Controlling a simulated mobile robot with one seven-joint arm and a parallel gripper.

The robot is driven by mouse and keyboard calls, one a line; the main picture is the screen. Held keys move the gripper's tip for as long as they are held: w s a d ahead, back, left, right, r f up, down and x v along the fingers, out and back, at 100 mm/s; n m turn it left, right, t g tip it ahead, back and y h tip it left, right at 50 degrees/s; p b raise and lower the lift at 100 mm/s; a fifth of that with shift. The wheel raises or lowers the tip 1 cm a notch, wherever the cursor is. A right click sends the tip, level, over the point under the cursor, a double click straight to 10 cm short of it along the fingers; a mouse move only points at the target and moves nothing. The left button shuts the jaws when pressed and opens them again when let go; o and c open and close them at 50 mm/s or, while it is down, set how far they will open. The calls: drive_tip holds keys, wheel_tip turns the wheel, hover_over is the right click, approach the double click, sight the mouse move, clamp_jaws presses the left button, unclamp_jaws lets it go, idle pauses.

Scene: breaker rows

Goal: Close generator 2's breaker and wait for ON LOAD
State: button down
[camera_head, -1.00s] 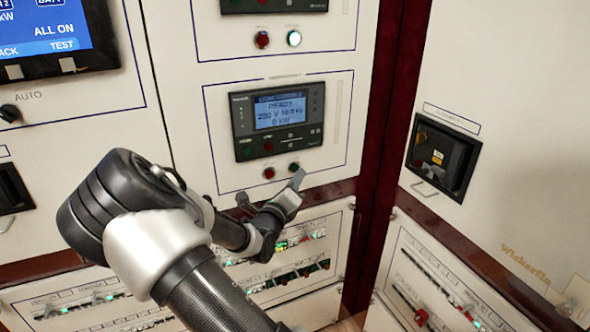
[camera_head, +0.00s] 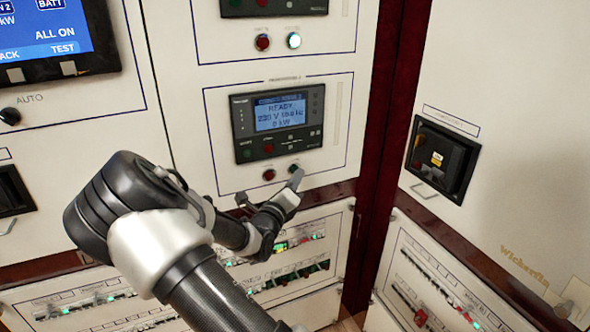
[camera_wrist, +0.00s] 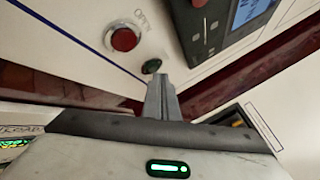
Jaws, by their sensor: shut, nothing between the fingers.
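The generator controller (camera_head: 278,122) in the middle panel has a lit screen (camera_head: 282,112) reading READY, a voltage and frequency line, and 0 kW. Below it are a red button (camera_head: 269,175) and a dark green unlit button (camera_head: 293,168). In the wrist view the red button (camera_wrist: 125,38) sits beside the word OPEN, and the green button (camera_wrist: 152,66) lies just beyond my fingertips. My gripper (camera_head: 296,180) is shut and empty, with its tips at or very near the green button. I cannot tell whether they touch it.
The panel above has a red button (camera_head: 262,43) and a brightly lit button (camera_head: 294,40). Rows of small breakers (camera_head: 290,268) lie below my gripper. A dark breaker (camera_head: 441,160) is on the right cabinet. A blue display (camera_head: 50,35) is at upper left.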

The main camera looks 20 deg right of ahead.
drive_tip(key=shift+w, duration=0.4)
idle(0.7)
drive_tip(key=shift+s+p, duration=0.1)
drive_tip(key=shift+p, duration=0.2)
drive_tip(key=shift+s+p, duration=0.4)
drive_tip(key=shift+s, duration=0.35)
drive_tip(key=shift+s+p, duration=1.05)
drive_tip(key=shift+s, duration=1.45)
drive_tip(key=shift+d, duration=0.15)
